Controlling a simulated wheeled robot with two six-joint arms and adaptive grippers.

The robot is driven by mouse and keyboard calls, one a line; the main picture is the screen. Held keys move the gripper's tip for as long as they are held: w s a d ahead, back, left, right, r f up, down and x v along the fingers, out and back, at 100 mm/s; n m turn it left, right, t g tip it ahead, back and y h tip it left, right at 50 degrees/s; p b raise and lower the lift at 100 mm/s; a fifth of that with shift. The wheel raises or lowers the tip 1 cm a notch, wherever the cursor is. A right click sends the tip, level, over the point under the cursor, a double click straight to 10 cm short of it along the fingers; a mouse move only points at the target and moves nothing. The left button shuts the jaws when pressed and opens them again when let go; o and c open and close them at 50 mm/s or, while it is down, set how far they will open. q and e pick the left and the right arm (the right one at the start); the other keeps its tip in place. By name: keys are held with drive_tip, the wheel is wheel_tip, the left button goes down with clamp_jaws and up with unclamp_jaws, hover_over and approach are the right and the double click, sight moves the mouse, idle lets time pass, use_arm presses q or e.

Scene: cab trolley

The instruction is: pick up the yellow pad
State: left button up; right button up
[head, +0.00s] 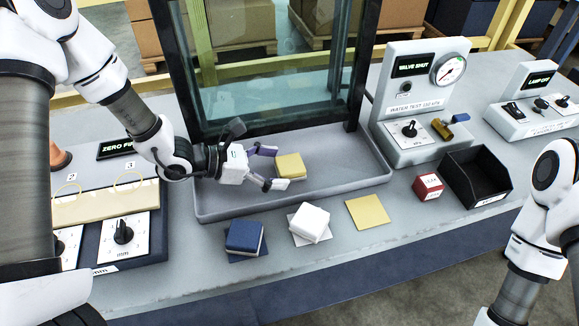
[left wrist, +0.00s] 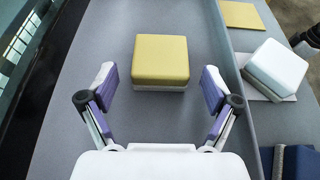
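The yellow pad (head: 290,166) is a small block with a yellow top and a pale lower layer. It lies on the floor of the grey tray (head: 345,183) in front of the glass panel. In the left wrist view the yellow pad (left wrist: 160,62) sits ahead of the fingertips, centred between them. My left gripper (head: 267,167) is open and empty, its fingers pointing at the pad from the left; the fingers also show spread in the left wrist view (left wrist: 160,92). My right arm shows at the right edge of the head view, but its gripper is out of view.
A blue pad (head: 244,236) and a white pad (head: 311,222) lie on squares in front of the tray, beside a bare yellow square (head: 368,212). A red block (head: 428,187) and black bin (head: 476,178) stand right. The glass panel (head: 270,70) rises behind.

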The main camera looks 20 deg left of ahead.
use_arm(q)
drive_tip(key=c, duration=0.9)
drive_tip(key=shift+r, duration=0.1)
